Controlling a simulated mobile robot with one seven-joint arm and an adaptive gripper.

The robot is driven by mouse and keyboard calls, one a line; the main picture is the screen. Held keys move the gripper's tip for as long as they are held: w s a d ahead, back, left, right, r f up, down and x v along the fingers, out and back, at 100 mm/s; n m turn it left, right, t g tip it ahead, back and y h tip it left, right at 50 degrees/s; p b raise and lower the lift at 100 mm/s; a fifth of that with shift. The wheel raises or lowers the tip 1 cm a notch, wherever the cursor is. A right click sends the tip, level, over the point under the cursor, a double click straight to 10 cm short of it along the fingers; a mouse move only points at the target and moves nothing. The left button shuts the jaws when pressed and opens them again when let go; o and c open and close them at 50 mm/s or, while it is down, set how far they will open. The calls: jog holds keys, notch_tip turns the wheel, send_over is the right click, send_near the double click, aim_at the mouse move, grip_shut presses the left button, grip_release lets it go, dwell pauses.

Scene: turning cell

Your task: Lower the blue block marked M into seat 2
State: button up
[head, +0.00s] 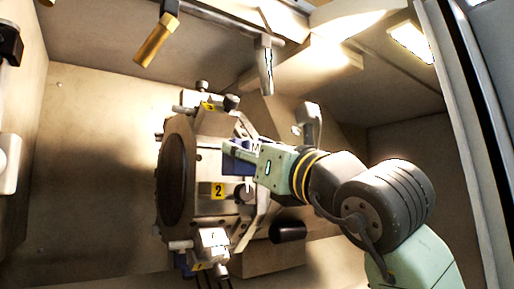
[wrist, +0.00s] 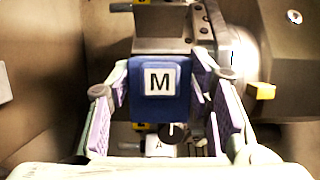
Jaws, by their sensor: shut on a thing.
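The blue block (wrist: 146,112) carries a white label with a black M and is held upright between the fingers of my gripper (wrist: 162,76) in the wrist view. In the head view the blue block (head: 236,163) shows beside the turret face, partly covered by my gripper (head: 245,158). Seat 2 has a yellow tag (head: 218,191) just below the block in the head view. The seat's opening is hidden by the block and gripper, so I cannot tell whether the block touches it.
The dark-faced turret (head: 173,180) has other tagged stations above and below. A white label marked A (wrist: 160,146) shows below the block. A brass nozzle (head: 153,45) and a metal nozzle (head: 265,68) hang above. Walls enclose the cell; free room lies left of the turret.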

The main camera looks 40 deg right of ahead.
aim_at(229, 183)
jog(key=shift+w+d+p, duration=0.2)
jog(key=shift+w+p, duration=0.5)
jog(key=shift+w, duration=2.55)
jog(key=shift+w+f+b, duration=0.15)
jog(key=shift+f+b, duration=0.8)
jog(key=shift+f, duration=0.05)
jog(key=shift+w+f+b, duration=0.1)
jog(key=shift+f+b, duration=0.45)
jog(key=shift+f, duration=0.15)
jog(key=o, duration=1.5)
jog(key=shift+a, duration=0.1)
jog(key=v, duration=1.2)
jog(key=shift+s+a+r, duration=0.2)
jog(key=shift+a+r, duration=0.1)
